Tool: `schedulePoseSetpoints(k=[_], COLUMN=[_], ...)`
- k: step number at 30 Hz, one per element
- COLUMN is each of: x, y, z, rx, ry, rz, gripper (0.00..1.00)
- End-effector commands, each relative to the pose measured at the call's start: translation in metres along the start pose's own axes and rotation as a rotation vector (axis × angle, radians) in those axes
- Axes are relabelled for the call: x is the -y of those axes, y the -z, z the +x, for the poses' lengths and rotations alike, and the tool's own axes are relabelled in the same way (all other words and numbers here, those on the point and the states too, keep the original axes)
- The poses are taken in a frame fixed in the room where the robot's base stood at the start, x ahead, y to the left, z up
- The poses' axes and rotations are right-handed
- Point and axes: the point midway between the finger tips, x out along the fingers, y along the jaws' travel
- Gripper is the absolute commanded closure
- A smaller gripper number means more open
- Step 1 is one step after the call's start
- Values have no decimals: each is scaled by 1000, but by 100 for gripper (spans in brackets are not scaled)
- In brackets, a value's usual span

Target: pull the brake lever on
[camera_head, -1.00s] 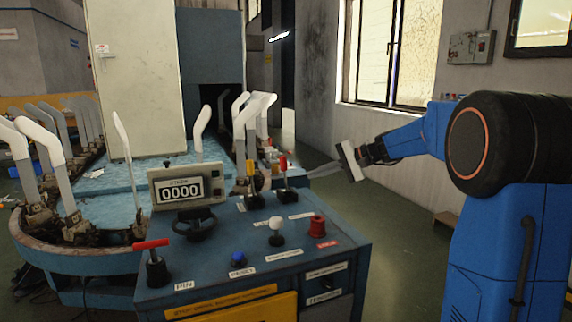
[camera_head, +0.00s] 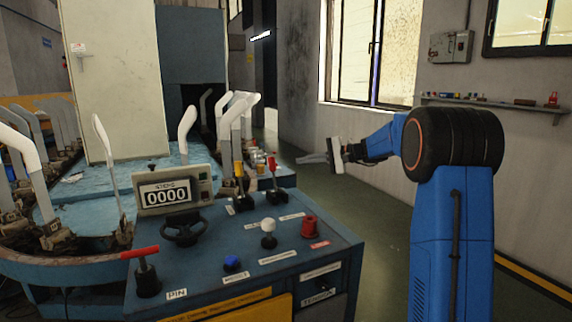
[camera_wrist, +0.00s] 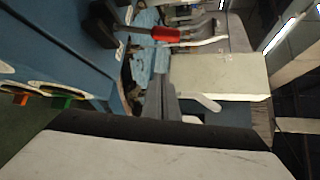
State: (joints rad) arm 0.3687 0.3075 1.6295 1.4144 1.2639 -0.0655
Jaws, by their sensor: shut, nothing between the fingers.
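Two levers stand at the console's back right: one with a yellow grip (camera_head: 238,172) and one with a red grip (camera_head: 272,163). Both look about upright. Their labels are too small to read, so I cannot tell which is the brake. My gripper (camera_head: 308,159) is shut and empty, to the right of the red-gripped lever in the head view and apart from it. In the wrist view my shut fingers (camera_wrist: 160,98) point up the picture, and a red grip (camera_wrist: 165,33) lies sideways beyond them.
The blue console (camera_head: 215,280) also carries a counter display (camera_head: 167,195), a black handwheel (camera_head: 184,229), a red T-handle (camera_head: 140,252), a white knob (camera_head: 268,226) and a red button (camera_head: 310,228). White sock forms (camera_head: 187,122) stand behind. Floor right of the console is clear.

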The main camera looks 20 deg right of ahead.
Motion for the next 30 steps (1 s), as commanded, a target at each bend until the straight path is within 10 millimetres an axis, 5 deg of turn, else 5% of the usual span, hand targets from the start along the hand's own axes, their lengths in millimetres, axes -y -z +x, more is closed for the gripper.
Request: schedulePoseSetpoints(k=[20, 30], x=[0, 0], y=[-1, -34], z=[102, 86], rx=[3, 0], ry=[-1, -1], rz=[0, 0], gripper=[100, 100])
